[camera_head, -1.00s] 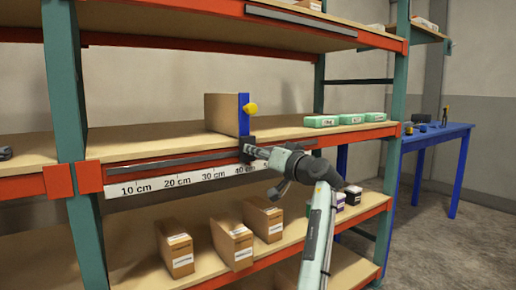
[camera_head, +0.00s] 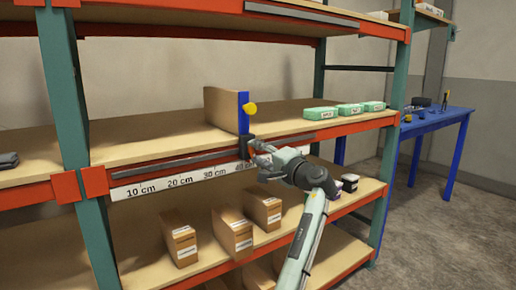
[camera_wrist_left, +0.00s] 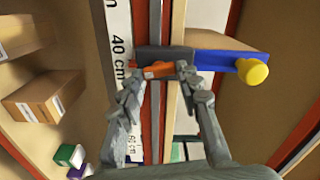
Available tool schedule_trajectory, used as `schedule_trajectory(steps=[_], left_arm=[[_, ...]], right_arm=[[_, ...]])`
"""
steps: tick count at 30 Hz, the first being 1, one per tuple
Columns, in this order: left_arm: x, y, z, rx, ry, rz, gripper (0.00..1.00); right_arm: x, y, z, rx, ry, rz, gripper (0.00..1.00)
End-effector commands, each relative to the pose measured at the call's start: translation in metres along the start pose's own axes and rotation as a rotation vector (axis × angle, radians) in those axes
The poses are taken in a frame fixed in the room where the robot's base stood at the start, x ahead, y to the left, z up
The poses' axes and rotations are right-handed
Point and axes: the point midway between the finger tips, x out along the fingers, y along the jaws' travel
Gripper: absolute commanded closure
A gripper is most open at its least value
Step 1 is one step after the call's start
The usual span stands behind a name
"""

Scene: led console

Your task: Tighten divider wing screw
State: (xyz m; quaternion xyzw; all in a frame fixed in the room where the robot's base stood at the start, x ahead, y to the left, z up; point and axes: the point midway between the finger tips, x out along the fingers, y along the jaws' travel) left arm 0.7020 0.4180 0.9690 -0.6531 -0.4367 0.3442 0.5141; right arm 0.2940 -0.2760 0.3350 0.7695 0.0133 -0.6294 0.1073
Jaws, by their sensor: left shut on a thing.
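The divider (camera_head: 220,107) stands upright on the middle shelf, with a blue front edge (camera_head: 243,118) and a yellow knob (camera_head: 250,108). A dark clamp (camera_head: 246,143) at its foot sits on the shelf's front rail. In the left wrist view the clamp (camera_wrist_left: 152,53) carries an orange wing screw (camera_wrist_left: 158,69). My left gripper (camera_wrist_left: 161,72) is shut on the wing screw, with one finger at each side of it. In the head view my left gripper (camera_head: 254,150) is at the clamp, and the screw is too small to make out. My right gripper is not in view.
A ruler strip (camera_head: 160,184) runs along the rail; the clamp is near its 40 cm mark. Green boxes (camera_head: 321,113) lie right of the divider. Brown boxes (camera_head: 232,233) stand on the shelf below. A blue table (camera_head: 436,120) stands at right.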

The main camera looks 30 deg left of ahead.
Motion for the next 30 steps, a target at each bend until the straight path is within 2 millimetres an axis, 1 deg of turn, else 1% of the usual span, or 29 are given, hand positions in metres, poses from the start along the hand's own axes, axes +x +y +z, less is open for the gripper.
schedule_trajectory(steps=[5,18,24,30], left_arm=[[-0.0018,0.0030,-0.0006,0.169,0.001,0.002,0.95],[-0.0025,0.0062,0.0000,0.577,0.003,0.004,0.95],[-0.0033,0.0075,-0.0001,0.725,0.006,0.005,0.95],[-0.0036,0.0083,0.0000,0.830,0.007,0.005,0.95]], right_arm=[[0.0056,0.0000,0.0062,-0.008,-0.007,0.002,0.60],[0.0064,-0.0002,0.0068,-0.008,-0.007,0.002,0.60],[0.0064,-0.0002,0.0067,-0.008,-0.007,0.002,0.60],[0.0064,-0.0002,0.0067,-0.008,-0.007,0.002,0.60]])
